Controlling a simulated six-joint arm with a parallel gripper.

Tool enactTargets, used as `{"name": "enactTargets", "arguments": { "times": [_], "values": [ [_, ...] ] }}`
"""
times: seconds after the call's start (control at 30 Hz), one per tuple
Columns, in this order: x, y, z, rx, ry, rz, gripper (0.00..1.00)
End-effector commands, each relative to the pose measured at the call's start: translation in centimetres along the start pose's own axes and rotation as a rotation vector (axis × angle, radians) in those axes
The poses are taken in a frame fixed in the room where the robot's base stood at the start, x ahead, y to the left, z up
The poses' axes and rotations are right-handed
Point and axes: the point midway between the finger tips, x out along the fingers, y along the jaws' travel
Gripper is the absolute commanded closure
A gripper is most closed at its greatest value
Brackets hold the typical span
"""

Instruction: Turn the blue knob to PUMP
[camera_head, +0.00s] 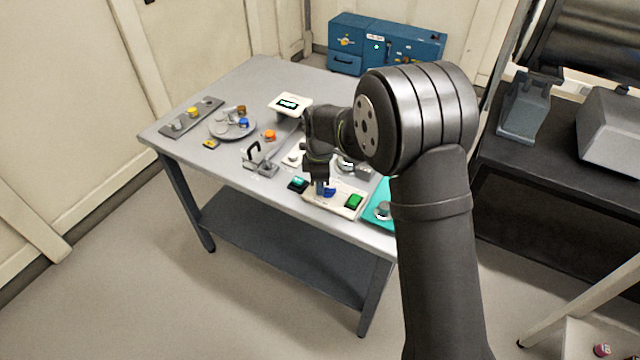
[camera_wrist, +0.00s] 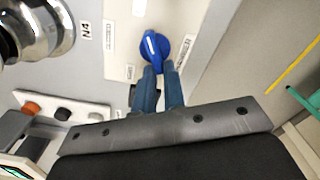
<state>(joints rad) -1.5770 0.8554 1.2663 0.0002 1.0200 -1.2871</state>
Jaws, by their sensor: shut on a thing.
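The blue knob (camera_head: 330,192) sits on a pale panel box (camera_head: 341,207) at the table's front edge. In the wrist view the knob (camera_wrist: 180,47) is a round blue disc with a raised grip bar carrying a white mark. The bar runs nearly upright in that picture, its top tilted slightly left. My gripper (camera_head: 322,190) points down at the knob, and its two blue fingers (camera_wrist: 159,72) are shut on the lower end of the bar. Small labels around the knob are too small to read, so I cannot tell which one says PUMP.
A green button (camera_head: 354,201) shares the panel box. A teal item (camera_head: 380,203) stands close right, and a small dark box with a cyan top (camera_head: 298,184) close left. A metal toggle clamp (camera_head: 260,162) and round tray (camera_head: 229,130) lie farther left. A blue cabinet (camera_head: 385,45) stands behind.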

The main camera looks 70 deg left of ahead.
Motion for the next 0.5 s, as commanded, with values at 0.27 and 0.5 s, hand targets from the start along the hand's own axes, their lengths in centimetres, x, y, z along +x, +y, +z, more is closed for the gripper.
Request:
{"name": "enactTargets", "arguments": {
  "times": [0.27, 0.5],
  "values": [
    [-0.04, 0.04, 0.06, 0.0, 0.0, 0.001, 0.68],
    [-0.35, 0.05, 0.02, -0.001, 0.0, 0.002, 0.68]
  ]
}}
